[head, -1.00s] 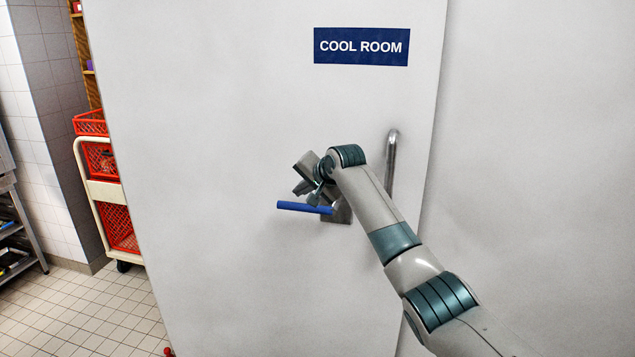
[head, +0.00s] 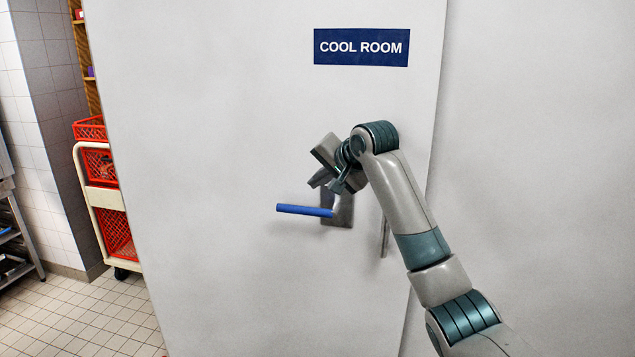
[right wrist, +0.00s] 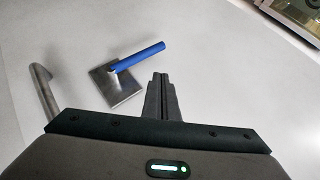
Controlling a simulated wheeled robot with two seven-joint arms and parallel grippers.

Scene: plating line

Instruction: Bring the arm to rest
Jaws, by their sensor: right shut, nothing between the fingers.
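My right gripper (head: 328,184) is in front of the cool room door (head: 220,130), just above the blue lever handle (head: 305,210). In the right wrist view its fingers (right wrist: 163,82) are together with nothing between them. The lever handle, on its metal plate, also shows in the right wrist view (right wrist: 138,56), beside and apart from the fingertips. My right arm reaches in from the lower right. My left gripper is not in view.
A metal pull bar (head: 384,238) on the door is mostly hidden behind my right arm; it shows in the right wrist view (right wrist: 45,90). A cart (head: 101,197) with red crates (head: 118,234) stands at the left. Tiled floor (head: 90,315) lies open there.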

